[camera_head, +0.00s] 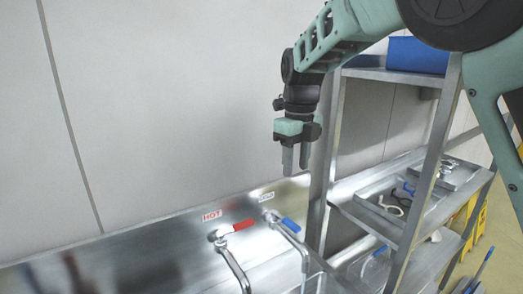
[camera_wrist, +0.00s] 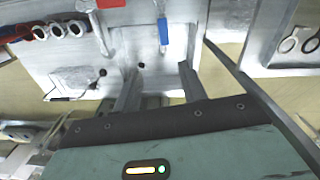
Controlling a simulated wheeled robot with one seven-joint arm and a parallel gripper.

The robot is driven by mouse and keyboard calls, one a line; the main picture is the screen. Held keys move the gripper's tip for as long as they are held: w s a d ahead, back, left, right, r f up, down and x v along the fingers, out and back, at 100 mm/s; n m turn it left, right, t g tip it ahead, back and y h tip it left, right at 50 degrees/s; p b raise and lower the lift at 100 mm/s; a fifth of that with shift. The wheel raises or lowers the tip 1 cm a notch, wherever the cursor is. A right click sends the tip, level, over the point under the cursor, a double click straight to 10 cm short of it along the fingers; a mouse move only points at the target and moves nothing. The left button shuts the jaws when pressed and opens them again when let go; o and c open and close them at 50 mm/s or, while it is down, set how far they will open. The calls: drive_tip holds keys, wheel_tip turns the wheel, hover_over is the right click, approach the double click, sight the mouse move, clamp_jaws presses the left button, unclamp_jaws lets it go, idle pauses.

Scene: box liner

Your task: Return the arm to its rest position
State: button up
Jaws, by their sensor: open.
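My gripper (camera_head: 296,158) hangs with its fingers pointing down at the end of my teal arm in the head view. It is above the metal sink counter, close to the left post of the shelf rack. The two fingers are apart and nothing is between them. In the wrist view my gripper (camera_wrist: 155,88) also shows two separate fingers, with a metal surface beyond them.
A red-handled tap (camera_head: 232,229) and a blue-handled tap (camera_head: 285,225) stand on the metal counter (camera_head: 140,258) below. The metal rack (camera_head: 327,165) is just right of my gripper, with a blue bin (camera_head: 416,55) on top. The wall space at left is clear.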

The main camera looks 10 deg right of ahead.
drive_tip(key=s+a+f+m+b, duration=0.1)
drive_tip(key=s+f+m+b, duration=0.2)
drive_tip(key=s+f+m, duration=0.3)
drive_tip(key=s+a+f+m+b, duration=0.1)
drive_tip(key=s+f+m+b, duration=0.2)
drive_tip(key=s+m, duration=1.2)
drive_tip(key=s+a+f+m+b, duration=0.1)
drive_tip(key=s+f+m+b, duration=0.2)
drive_tip(key=s+f+m, duration=0.7)
drive_tip(key=s+m, duration=0.1)
drive_tip(key=m, duration=0.2)
drive_tip(key=shift+m+b, duration=0.3)
drive_tip(key=shift+b, duration=0.1)
drive_tip(key=shift+a, duration=0.1)
